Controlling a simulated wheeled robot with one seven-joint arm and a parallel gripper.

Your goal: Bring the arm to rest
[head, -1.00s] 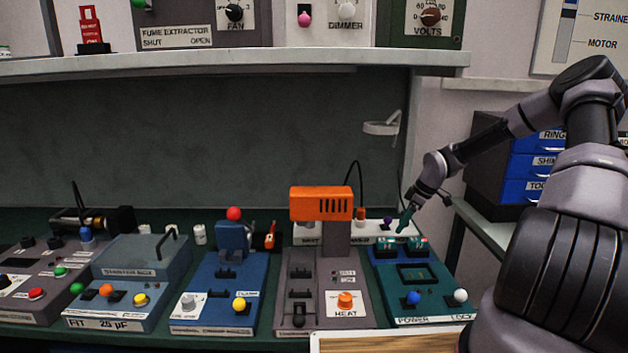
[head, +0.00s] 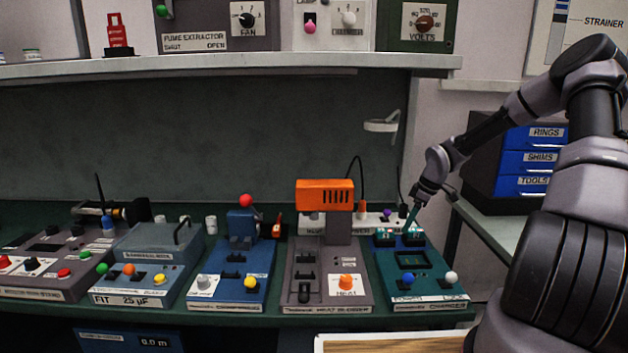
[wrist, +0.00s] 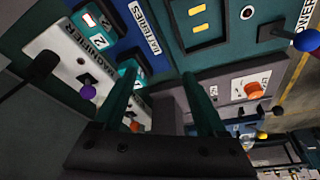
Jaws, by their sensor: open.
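My gripper (head: 411,216) is at the end of my arm, which reaches in from the right. It points down over the back of the teal device (head: 425,291) at the right end of the bench. In the wrist view my gripper (wrist: 158,80) shows two teal fingers spread apart, with nothing held between them. Whether the fingertips touch the device cannot be told.
An orange-headed heat device (head: 325,192) stands left of my gripper. A shelf (head: 230,68) spans the top. Blue drawers (head: 533,162) stand behind my arm. A wooden-topped tray (head: 390,343) is at the front edge.

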